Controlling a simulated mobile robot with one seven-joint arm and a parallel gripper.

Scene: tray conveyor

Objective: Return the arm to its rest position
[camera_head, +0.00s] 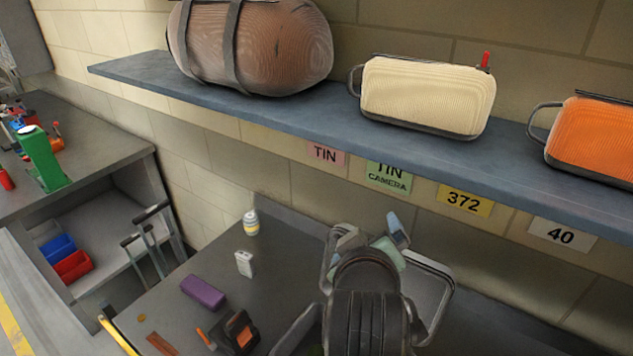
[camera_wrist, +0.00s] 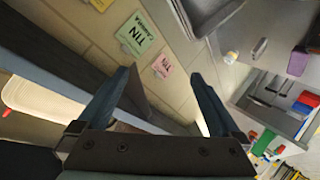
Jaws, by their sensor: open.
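My gripper (camera_wrist: 160,72) shows in the wrist view with its two blue-grey fingers spread wide. Nothing is held between them; the tiled wall and shelf show beyond. In the head view my dark arm rises at lower centre, in front of a grey metal tray (camera_head: 437,292). The wrist view looks toward the wall with a pink label (camera_wrist: 162,66) and a green label (camera_wrist: 135,35).
A blue-grey shelf (camera_head: 290,112) with a brown bag (camera_head: 270,50), cream box (camera_head: 425,95) and orange box (camera_head: 595,140) runs above the arm. On the worktop lie a purple block (camera_head: 202,292), white container (camera_head: 244,263) and yellow-topped bottle (camera_head: 251,223). A grey bench (camera_head: 95,150) stands left.

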